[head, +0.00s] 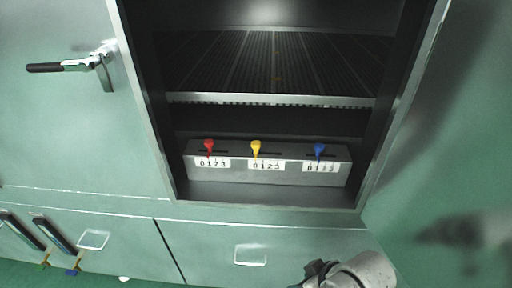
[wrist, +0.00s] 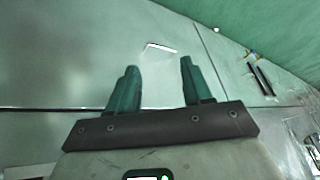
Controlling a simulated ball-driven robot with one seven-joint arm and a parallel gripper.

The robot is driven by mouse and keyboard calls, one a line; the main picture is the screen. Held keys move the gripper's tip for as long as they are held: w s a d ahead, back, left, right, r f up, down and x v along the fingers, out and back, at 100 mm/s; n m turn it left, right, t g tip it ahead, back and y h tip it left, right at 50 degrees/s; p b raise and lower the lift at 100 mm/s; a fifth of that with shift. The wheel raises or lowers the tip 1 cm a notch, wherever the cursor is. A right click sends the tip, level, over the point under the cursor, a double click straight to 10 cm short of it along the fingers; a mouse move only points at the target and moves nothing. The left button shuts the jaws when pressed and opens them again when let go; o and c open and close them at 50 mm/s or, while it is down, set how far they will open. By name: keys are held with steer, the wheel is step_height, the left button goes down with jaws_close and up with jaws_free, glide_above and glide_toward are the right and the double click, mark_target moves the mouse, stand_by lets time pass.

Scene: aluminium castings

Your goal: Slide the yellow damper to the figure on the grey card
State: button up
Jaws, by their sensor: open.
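The yellow damper (head: 256,148) is a small knob on a grey metal box inside the open cabinet, between a red knob (head: 209,146) and a blue knob (head: 319,150). It stands near the left end of its slot, close to the 0 of the white figure strip (head: 266,165) below it. I cannot make out a grey card in either view. My gripper (wrist: 158,68) is open and empty in the wrist view, its two green fingers apart before a pale green cabinet front. It is well away from the damper, which the wrist view does not show.
The box (head: 225,176) sits on the cabinet floor under a ribbed shelf (head: 270,99). The cabinet's metal side frames bound the opening. A door with a dark-gripped handle (head: 62,67) is at left. A drawer with a pale pull (head: 250,254) lies below the opening.

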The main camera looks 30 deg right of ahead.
steer(key=w+d+r+t+y+b, duration=0.1)
steer(key=w+r+t, duration=0.25)
steer(key=w, duration=0.35)
steer(key=w+d+r+t+b, duration=0.1)
steer(key=w+r+t+b, duration=0.1)
steer(key=w+r+t, duration=0.3)
steer(key=n+t+b, duration=0.1)
steer(key=t, duration=0.3)
glide_toward(259, 145)
steer(key=w, duration=0.4)
steer(key=w+a, duration=0.1)
steer(key=w, duration=0.6)
steer(key=shift+w+a+f+p, duration=0.1)
steer(key=shift+a+f+p, duration=0.05)
steer(key=shift+a+p, duration=0.15)
steer(key=shift+c, duration=0.3)
steer(key=shift+d, duration=0.1)
jaws_close()
